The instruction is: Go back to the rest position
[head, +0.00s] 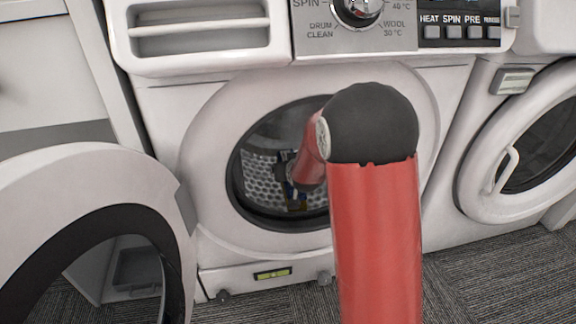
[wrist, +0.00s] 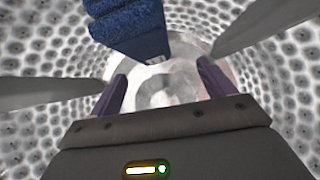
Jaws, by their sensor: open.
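My gripper (wrist: 163,72) is open inside the perforated metal drum (wrist: 285,75), with its two purple fingers apart and nothing seen between them. A blue, fuzzy block-like thing, perhaps a folded towel (wrist: 135,30), is beyond the fingers at the upper middle of the wrist view; I cannot tell whether it touches anything of mine. In the head view my red arm reaches through the round opening of the middle washing machine (head: 205,165). The gripper there is small, dark and partly hidden by the arm.
The machine's open door (head: 85,185) stands out at the left. A second washer with a shut round door (head: 480,180) is at the right. The door opening's dark rim (head: 238,190) surrounds my arm. Grey drum fins (wrist: 45,92) flank the gripper. Grey carpet (head: 480,285) is clear at lower right.

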